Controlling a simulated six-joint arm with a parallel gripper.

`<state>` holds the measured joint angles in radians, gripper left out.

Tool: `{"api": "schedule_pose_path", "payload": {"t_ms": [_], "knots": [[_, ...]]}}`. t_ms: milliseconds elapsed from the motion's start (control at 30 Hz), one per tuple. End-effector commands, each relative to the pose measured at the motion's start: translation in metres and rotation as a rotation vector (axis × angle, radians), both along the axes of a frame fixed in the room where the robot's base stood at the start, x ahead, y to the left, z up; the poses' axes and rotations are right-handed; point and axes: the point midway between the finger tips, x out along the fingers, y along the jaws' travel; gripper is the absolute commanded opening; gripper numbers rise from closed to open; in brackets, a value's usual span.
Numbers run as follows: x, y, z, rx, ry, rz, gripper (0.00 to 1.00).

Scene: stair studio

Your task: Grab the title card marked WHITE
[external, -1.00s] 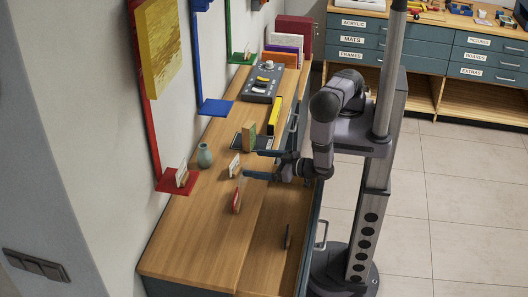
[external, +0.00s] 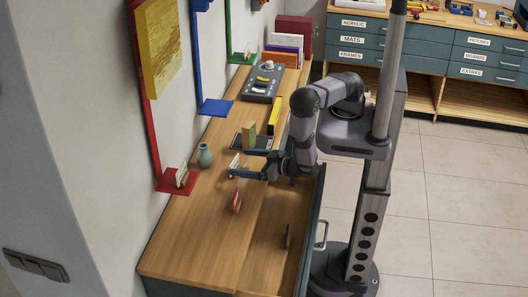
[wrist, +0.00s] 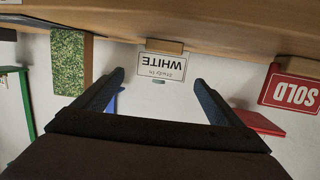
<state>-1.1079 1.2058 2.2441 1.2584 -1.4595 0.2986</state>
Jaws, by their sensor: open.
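The WHITE title card (wrist: 162,68) is a white card with dark lettering, standing in a small wooden block. It appears upside down in the wrist view, centred between and beyond my fingertips. In the external view the small white card (external: 234,163) stands on the wooden bench, partly hidden by my lower finger. My gripper (wrist: 160,78) is open and empty, with one finger to each side of the card in the wrist view. It also shows low over the bench in the external view (external: 246,163). I cannot tell whether the card is between the fingers in depth.
A red SOLD card (wrist: 292,92) stands close beside, also seen in the external view (external: 236,201). A green sample (wrist: 69,60) stands on the other side. A teal vase (external: 204,156) and a red shelf (external: 177,181) are near the wall. An open drawer (external: 278,240) lies in front.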

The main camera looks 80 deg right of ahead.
Motion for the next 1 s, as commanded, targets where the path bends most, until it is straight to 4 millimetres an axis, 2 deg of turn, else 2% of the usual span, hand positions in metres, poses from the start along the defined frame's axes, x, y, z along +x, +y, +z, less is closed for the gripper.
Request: {"api": "schedule_pose_path", "payload": {"t_ms": [200, 500, 700, 1000], "knots": [[0.017, -0.003, -0.004, 0.001, 0.0, 0.0, 0.91], [0.019, -0.003, -0.004, 0.0, 0.0, 0.001, 0.91], [0.019, -0.003, -0.004, 0.0, 0.0, 0.001, 0.47], [0.019, -0.003, -0.003, 0.0, 0.0, 0.001, 0.47]]}}
